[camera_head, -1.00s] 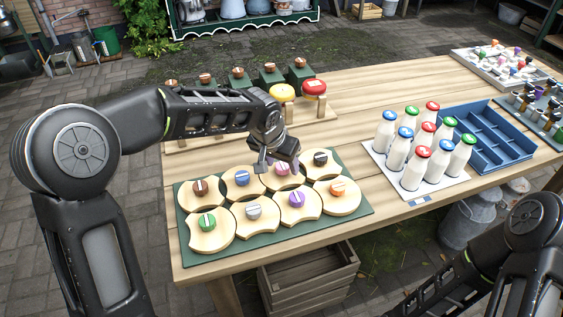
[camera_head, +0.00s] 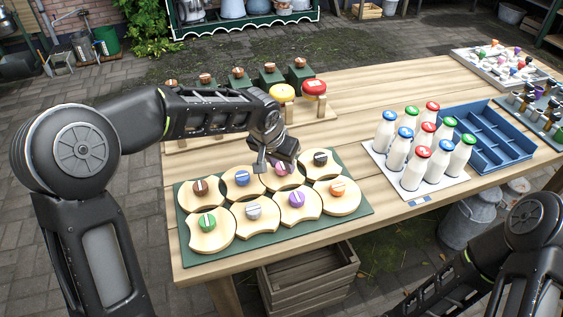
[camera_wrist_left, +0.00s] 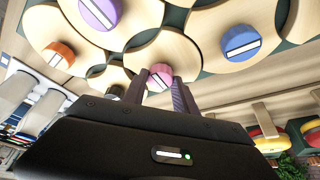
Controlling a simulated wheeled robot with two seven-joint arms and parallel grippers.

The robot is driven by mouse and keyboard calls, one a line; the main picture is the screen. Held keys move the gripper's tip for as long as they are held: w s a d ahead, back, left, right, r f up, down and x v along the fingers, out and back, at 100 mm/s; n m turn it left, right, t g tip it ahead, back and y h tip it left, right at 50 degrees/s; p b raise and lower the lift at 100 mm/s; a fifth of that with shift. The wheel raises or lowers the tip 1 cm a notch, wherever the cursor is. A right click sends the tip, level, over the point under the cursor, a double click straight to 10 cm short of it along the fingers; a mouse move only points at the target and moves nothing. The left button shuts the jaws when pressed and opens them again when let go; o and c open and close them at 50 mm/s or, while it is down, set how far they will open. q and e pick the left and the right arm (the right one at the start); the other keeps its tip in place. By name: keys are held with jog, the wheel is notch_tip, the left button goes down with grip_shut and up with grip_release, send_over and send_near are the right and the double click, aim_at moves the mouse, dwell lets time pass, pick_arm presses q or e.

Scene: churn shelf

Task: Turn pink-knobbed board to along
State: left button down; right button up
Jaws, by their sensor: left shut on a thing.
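The pink-knobbed board (camera_head: 267,180) is a round wooden board in the back row on the green mat (camera_head: 340,215). Its pink knob (camera_wrist_left: 161,74) shows between the fingers in the left wrist view, with a white line across its top. My left gripper (camera_head: 277,165) is over this board and shut on the pink knob. In the head view the gripper covers part of the knob and board. My right arm shows at the lower right, but its gripper is not in view.
Boards with blue (camera_head: 242,178), black (camera_head: 320,158), purple (camera_head: 297,199) and other knobs sit close around it. White bottles (camera_head: 398,150) and a blue crate (camera_head: 508,148) stand to the right. Bare table lies between mat and bottles.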

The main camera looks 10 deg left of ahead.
pick_arm(q)
jog(key=shift+a+r+m+h+p, duration=0.15)
jog(key=shift+m+h+p, duration=0.35)
jog(key=shift+m+p, duration=0.85)
jog(key=m+g+p, duration=0.1)
jog(key=m, duration=0.1)
jog(key=shift+m+h, duration=0.35)
jog(key=shift+h, duration=0.05)
jog(key=shift+w+m+g+h+p, duration=0.15)
jog(key=shift+m+g+h+p, duration=0.2)
jog(key=shift+m, duration=0.55)
jog(key=m, duration=0.2)
jog(key=m+g, duration=0.1)
jog(key=m, duration=0.1)
jog(key=shift+w+f+m+h, duration=0.1)
jog(key=shift+f+m+h, duration=0.1)
jog(key=shift+m+h, duration=0.15)
jog(key=m+g, duration=0.1)
jog(key=m, duration=0.1)
jog(key=m+g, duration=0.1)
jog(key=m, duration=0.2)
jog(key=shift+w+a+m+g, duration=0.1)
jog(key=shift+m+g, duration=0.25)
jog(key=c, duration=1)
grip_release()
